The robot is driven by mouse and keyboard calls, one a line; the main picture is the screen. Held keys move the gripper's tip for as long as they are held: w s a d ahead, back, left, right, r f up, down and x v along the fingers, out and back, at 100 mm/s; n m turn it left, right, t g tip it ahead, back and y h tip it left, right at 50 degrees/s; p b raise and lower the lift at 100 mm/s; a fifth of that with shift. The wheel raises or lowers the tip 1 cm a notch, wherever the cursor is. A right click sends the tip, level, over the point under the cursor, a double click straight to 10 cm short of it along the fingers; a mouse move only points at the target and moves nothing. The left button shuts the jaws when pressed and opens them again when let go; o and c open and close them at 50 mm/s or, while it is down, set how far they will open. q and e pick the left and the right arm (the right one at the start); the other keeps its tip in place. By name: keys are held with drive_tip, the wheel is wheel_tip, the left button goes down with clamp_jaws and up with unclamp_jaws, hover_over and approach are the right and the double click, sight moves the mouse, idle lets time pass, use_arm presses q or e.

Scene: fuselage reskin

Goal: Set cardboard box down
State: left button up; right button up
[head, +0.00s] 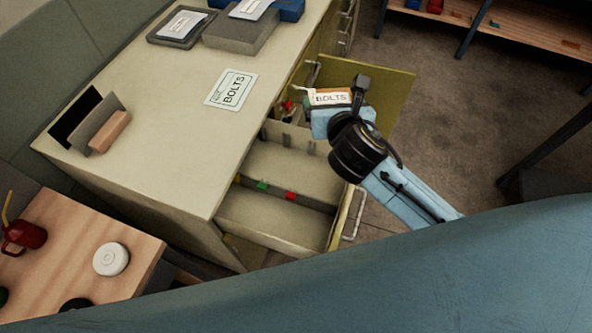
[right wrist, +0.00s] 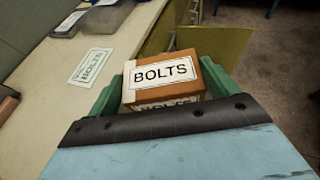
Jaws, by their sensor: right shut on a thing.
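The cardboard box (right wrist: 165,80) is brown with a white label reading BOLTS. In the head view the cardboard box (head: 330,97) shows above the far part of the open drawer, partly hidden by my gripper. My right gripper (right wrist: 165,92) is shut on the box, with a green finger on each side of it. In the head view my right gripper (head: 335,112) reaches in from the right over the drawer. A flat white BOLTS card (head: 232,89) lies on the cabinet top, left of the box. My left gripper does not show.
The open drawer (head: 285,215) has dividers and small coloured pieces inside. The beige cabinet top (head: 170,110) is mostly clear around the card. Grey bins (head: 240,33) stand at its back, and upright plates with a brown block (head: 110,132) stand at its left edge.

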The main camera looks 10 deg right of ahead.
drive_tip(key=shift+m+h, duration=0.3)
drive_tip(key=shift+s+a+f+b, duration=0.1)
drive_tip(key=shift+a+f+b, duration=0.8)
drive_tip(key=shift+f, duration=2.6)
drive_tip(key=shift+s+a+f+b, duration=0.15)
drive_tip(key=shift+a+f+b, duration=0.8)
drive_tip(key=shift+f, duration=2.55)
drive_tip(key=shift+s+a+f+b, duration=0.1)
drive_tip(key=shift+a+f+b, duration=0.8)
drive_tip(key=shift+f, duration=2.6)
drive_tip(key=shift+a, duration=0.15)
